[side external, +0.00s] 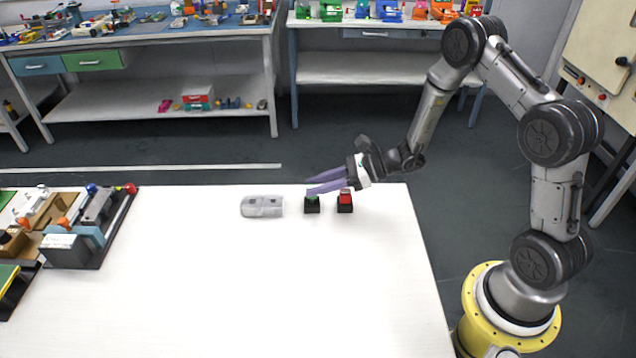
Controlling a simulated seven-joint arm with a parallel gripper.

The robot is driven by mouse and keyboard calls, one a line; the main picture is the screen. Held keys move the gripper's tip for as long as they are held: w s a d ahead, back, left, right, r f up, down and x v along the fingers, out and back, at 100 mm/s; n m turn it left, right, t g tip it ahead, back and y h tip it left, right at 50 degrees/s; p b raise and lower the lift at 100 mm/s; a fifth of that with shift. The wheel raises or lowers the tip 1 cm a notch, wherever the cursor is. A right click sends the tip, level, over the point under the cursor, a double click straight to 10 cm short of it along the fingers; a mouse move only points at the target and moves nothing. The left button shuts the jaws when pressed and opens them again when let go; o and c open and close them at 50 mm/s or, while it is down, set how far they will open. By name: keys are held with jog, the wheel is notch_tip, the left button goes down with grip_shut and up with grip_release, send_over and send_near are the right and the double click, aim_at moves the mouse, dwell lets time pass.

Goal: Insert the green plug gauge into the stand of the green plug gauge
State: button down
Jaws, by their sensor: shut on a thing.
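My gripper (308,187) has long purple fingers that reach left above the white table. The green plug gauge (312,198) is a small green patch right under the near fingertip, and my gripper is shut on it. The fingers hide most of the gauge. Its stand, a small black block (312,208), is directly below the green patch on the table. I cannot tell whether the gauge is in the stand or just above it.
A red block in a black stand (345,203) is close on the right, under my gripper. A grey rounded part (262,206) lies to the left. A fixture board with coloured parts (90,230) occupies the table's left side. The front of the white table (240,300) is clear.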

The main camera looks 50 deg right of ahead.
jog(key=shift+f, duration=0.9)
jog(key=c, duration=0.5)
grip_release()
jog(key=shift+c, duration=0.2)
jog(key=v, duration=1.3)
jog(key=shift+s+d+r, duration=0.15)
jog(key=shift+s+d, duration=0.1)
